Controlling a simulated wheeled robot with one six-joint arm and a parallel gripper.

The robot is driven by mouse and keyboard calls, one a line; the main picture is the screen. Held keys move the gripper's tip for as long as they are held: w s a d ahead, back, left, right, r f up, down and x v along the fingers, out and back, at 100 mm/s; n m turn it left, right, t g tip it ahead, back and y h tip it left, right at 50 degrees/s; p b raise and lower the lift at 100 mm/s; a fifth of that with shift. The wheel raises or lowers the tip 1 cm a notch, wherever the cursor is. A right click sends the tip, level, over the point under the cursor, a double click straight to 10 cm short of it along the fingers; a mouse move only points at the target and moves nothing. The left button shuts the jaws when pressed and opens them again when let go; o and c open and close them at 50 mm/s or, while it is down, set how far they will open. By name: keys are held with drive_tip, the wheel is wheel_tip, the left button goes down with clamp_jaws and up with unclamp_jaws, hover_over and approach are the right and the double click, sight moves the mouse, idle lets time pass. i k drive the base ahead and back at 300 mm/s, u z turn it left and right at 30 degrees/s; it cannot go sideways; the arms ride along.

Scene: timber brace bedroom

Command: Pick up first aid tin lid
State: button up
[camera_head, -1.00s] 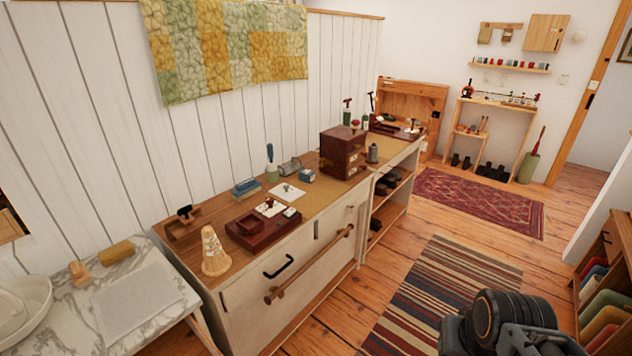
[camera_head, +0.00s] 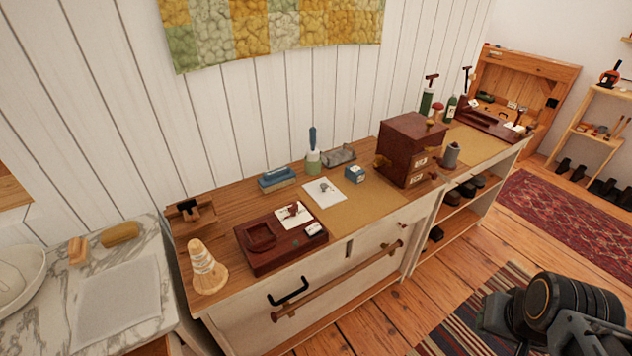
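I cannot make out a first aid tin or its lid with certainty. Small items stand on the wooden counter (camera_head: 225,208): a blue block-like item (camera_head: 277,179), a small blue box (camera_head: 355,174) and a grey, clear-looking box-shaped item (camera_head: 339,155). I cannot tell whether any of these is the tin. A dark part of my arm shows at the lower right; my gripper's fingers are not in view.
A dark red tray (camera_head: 262,262), a striped cone (camera_head: 205,270) and a dark red drawer box (camera_head: 412,140) stand on the counter. A marble-topped table (camera_head: 60,325) adjoins at left. Floor is open in front, with a striped rug (camera_head: 450,325).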

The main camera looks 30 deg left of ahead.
sight(325, 195)
drive_tip(key=u, duration=0.55)
drive_tip(key=i, duration=0.8)
drive_tip(key=u, duration=1.25)
drive_tip(key=i, duration=0.45)
drive_tip(key=u, duration=0.4)
